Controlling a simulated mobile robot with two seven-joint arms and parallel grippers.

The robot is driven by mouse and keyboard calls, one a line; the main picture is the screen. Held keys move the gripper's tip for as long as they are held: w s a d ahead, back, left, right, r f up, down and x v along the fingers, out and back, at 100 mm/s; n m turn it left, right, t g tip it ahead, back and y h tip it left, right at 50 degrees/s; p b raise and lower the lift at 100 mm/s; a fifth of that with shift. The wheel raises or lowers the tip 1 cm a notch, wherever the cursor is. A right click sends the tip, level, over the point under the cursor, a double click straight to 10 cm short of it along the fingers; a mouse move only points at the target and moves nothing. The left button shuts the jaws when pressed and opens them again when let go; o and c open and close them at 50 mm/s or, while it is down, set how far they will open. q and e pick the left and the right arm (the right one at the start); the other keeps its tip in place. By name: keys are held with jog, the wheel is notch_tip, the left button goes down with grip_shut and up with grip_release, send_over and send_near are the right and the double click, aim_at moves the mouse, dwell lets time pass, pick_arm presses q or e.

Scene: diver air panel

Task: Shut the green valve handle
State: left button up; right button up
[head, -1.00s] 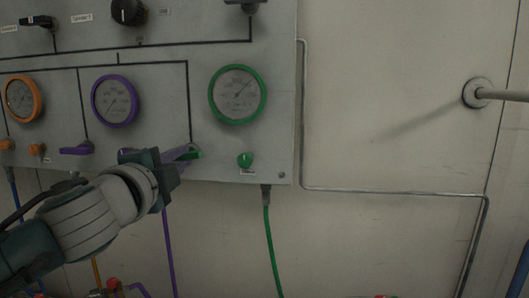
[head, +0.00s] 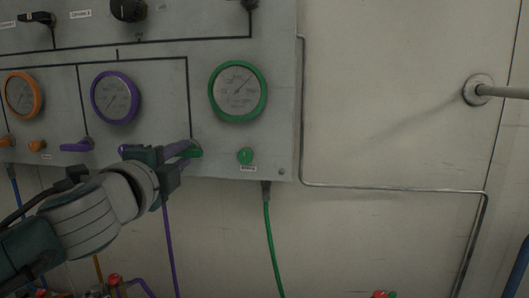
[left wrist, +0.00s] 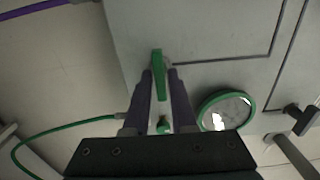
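The green valve handle (head: 190,151) sits low on the grey panel, at the lower end of a black line, left of the green-rimmed gauge. It looks about level in the head view and is partly hidden by my fingers. My left gripper (head: 180,155) reaches it from the left, its two purple-grey fingers apart. In the left wrist view the green handle (left wrist: 157,75) lies between the fingertips (left wrist: 160,80), with a small gap on the right side; contact on the left side I cannot tell. My right gripper is not in view.
The green-rimmed gauge (head: 238,91) and a green knob (head: 245,156) are right of the handle. A purple handle (head: 77,146) and a purple-rimmed gauge (head: 115,97) are left. A green hose (head: 269,235) hangs below the panel. The wall at right carries a thin pipe (head: 390,190).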

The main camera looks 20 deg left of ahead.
pick_arm(q)
jog(key=o, duration=0.3)
jog(key=v, duration=1)
